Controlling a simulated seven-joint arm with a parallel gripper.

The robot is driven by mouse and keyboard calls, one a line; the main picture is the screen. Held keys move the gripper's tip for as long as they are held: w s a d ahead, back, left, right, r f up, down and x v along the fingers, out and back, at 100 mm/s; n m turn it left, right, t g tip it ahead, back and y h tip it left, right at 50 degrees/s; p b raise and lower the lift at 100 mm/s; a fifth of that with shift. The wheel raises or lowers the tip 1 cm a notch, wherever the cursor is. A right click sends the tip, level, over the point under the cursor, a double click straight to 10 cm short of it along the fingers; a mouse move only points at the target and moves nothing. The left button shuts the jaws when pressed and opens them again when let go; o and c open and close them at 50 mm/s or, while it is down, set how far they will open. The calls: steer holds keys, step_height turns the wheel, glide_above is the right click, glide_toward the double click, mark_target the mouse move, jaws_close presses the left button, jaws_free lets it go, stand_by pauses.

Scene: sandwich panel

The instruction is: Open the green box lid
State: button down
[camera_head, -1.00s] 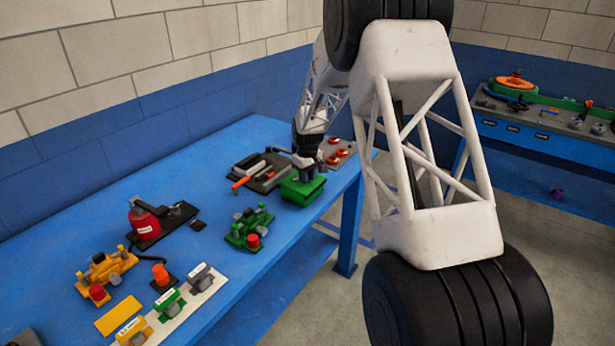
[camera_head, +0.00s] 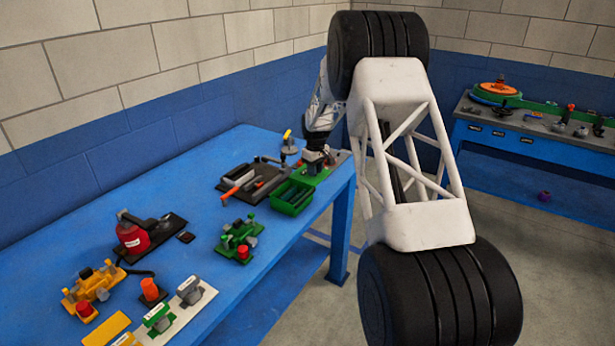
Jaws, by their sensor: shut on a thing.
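The green box (camera_head: 293,198) stands open near the far end of the blue table, with its dark inside showing. Its green lid (camera_head: 309,177) is off the box, just behind it and to the right. My gripper (camera_head: 315,161) is shut on the lid from above. The fingertips are small and partly hidden. I cannot tell whether the lid touches the table or the things under it.
A dark tray with tools (camera_head: 252,180) lies left of the box. A green device (camera_head: 240,240) stands in front of it, and a red canister (camera_head: 131,234) stands further left. Blue table (camera_head: 190,200) surface is bare towards the wall.

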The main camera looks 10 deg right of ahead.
steer(key=shift+w+d, duration=0.25)
steer(key=shift+w, duration=0.05)
steer(key=c, duration=0.9)
jaws_free()
steer(key=shift+c, duration=0.2)
steer(key=shift+r, duration=0.1)
step_height(320, 180, up, 7)
steer(key=shift+r, duration=0.3)
